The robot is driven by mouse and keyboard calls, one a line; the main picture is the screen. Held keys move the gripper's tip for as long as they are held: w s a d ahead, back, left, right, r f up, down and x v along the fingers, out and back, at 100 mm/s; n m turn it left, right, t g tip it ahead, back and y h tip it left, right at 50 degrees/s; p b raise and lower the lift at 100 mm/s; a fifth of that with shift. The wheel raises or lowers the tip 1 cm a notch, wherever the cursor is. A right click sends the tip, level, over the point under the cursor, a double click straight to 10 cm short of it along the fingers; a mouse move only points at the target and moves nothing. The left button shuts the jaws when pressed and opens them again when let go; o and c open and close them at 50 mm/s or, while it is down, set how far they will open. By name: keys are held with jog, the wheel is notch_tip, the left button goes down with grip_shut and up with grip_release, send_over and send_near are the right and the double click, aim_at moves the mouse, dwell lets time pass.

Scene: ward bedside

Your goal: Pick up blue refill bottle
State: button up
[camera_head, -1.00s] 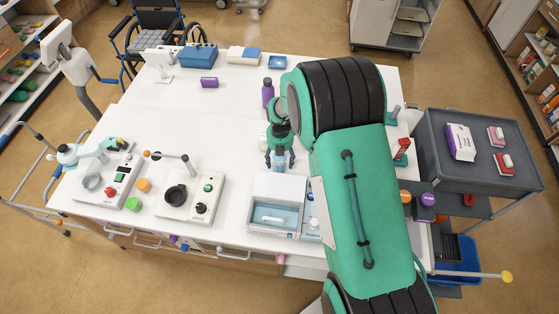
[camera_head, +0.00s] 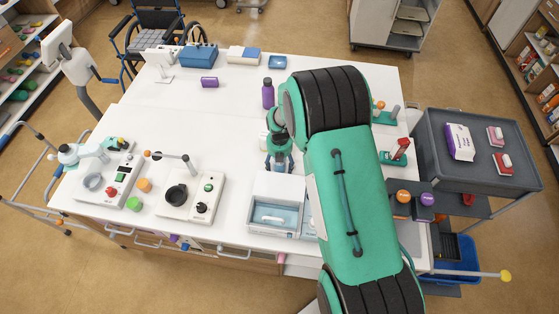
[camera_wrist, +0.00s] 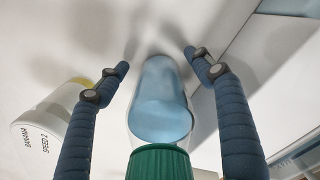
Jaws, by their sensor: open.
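The blue refill bottle (camera_wrist: 160,100) is translucent light blue with a ribbed green cap at the near end in the wrist view. In the head view only a little of it shows, low between the fingers of my gripper (camera_head: 279,164), on the white table (camera_head: 220,120). My gripper is open and pointed down over the bottle. In the wrist view the two dark blue fingers (camera_wrist: 158,62) stand to the left and right of it, with visible gaps on both sides.
A white container labelled "BANANA SPEED 2" (camera_wrist: 52,118) stands close left of my left finger. A white box with a bluish tray (camera_head: 274,214) is just in front of my gripper. A purple bottle (camera_head: 268,93) stands behind. The table's middle left is clear.

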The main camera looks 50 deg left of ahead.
jog(key=c, duration=1.6)
jog(key=shift+r, duration=0.15)
jog(key=shift+r+b, duration=0.5)
jog(key=shift+r, duration=4.35)
